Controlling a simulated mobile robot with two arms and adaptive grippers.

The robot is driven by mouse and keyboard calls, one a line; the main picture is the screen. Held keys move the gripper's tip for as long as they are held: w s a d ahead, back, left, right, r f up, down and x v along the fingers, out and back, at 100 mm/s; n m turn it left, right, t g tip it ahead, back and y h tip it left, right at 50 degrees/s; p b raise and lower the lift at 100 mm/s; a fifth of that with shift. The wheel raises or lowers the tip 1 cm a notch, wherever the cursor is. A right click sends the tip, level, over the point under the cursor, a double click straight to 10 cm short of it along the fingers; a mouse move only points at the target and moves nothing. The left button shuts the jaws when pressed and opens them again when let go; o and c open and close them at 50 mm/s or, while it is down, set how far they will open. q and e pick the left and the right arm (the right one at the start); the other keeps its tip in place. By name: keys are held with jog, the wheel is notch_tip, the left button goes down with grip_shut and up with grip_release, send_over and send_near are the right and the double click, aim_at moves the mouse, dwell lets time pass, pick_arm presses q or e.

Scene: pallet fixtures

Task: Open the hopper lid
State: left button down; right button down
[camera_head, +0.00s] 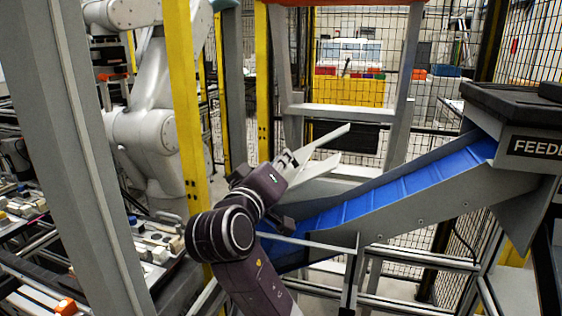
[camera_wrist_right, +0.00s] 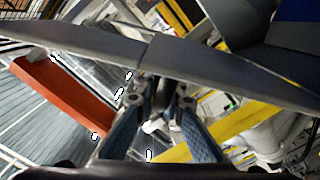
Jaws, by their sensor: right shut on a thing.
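The hopper lid (camera_head: 326,142) appears as a thin grey panel at the lower end of the blue conveyor in the head view, tilted up to the right. A second grey plate (camera_head: 314,181) lies just below it. My right gripper (camera_head: 288,161) is at the lid's lower left end and shut on its edge; the exact contact is partly hidden. In the right wrist view, the fingers (camera_wrist_right: 160,97) meet beneath a long grey edge (camera_wrist_right: 90,53) that crosses the top of the picture. My left gripper is not in view.
The blue inclined conveyor (camera_head: 375,197) rises right to a feeder box (camera_head: 527,148) with a dark top. A yellow post (camera_head: 186,110) and a thick grey post (camera_head: 75,150) stand left of my arm. A white robot arm (camera_head: 145,130) stands behind them.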

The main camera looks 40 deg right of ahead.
jog(key=shift+w+a+r+p, duration=0.1)
jog(key=shift+w+r+p, duration=0.1)
jog(key=shift+p, duration=0.1)
dwell(0.5)
jog(key=shift+w+a+r+n+p, duration=0.2)
jog(key=shift+w+r+n+p, duration=0.2)
jog(key=shift+r+p, duration=0.25)
jog(key=w+a+r+n+p, duration=0.3)
jog(key=w+p, duration=0.3)
jog(key=w, duration=0.2)
jog(key=shift+w+a+r, duration=0.15)
jog(key=shift+a+r, duration=0.2)
jog(key=shift+a, duration=0.35)
